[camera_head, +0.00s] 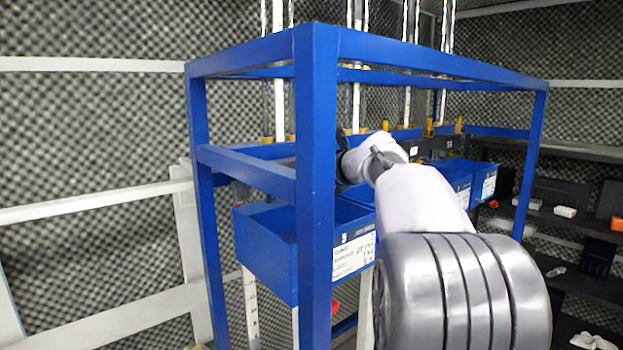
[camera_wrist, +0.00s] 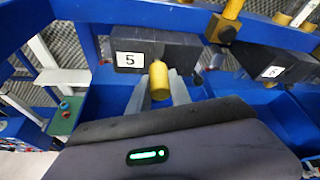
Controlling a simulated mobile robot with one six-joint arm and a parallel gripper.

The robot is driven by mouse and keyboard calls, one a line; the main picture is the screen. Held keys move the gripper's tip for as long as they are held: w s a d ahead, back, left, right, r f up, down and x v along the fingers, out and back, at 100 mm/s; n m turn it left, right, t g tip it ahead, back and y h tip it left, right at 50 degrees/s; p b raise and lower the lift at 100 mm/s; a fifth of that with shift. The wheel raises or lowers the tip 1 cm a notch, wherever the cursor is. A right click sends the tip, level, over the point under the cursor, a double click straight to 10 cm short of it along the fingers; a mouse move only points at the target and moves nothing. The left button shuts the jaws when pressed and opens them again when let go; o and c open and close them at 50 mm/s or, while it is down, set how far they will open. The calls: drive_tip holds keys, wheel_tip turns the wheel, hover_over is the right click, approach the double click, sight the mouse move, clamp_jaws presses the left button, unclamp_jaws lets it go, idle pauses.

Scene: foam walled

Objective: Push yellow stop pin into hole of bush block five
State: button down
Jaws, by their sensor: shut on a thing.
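In the wrist view, the black bush block five (camera_wrist: 185,55) carries a white label with "5" and sits under the blue rail. The yellow stop pin (camera_wrist: 158,75) stands at the block's front face, its rounded outer end toward the camera. My gripper (camera_wrist: 160,92) has its two grey fingers on either side of the pin and is shut on it. The hole is hidden behind the pin, so I cannot tell how deep the pin sits. In the head view my own arm hides the gripper, the pin and most of the block.
A second labelled black block (camera_wrist: 275,68) stands to the right. A blue post (camera_head: 316,190) of the frame stands close left of my arm. Blue bins (camera_head: 270,265) hang below. A yellow peg (camera_wrist: 232,10) stands above, right of block five. Dark shelves (camera_head: 560,225) are at the right.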

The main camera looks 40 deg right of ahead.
drive_tip(key=shift+w, duration=0.1)
drive_tip(key=c, duration=1.1)
unclamp_jaws()
drive_tip(key=b+v, duration=0.3)
drive_tip(key=v, duration=1.4)
drive_tip(key=shift+s, duration=0.25)
drive_tip(key=shift+r, duration=0.1)
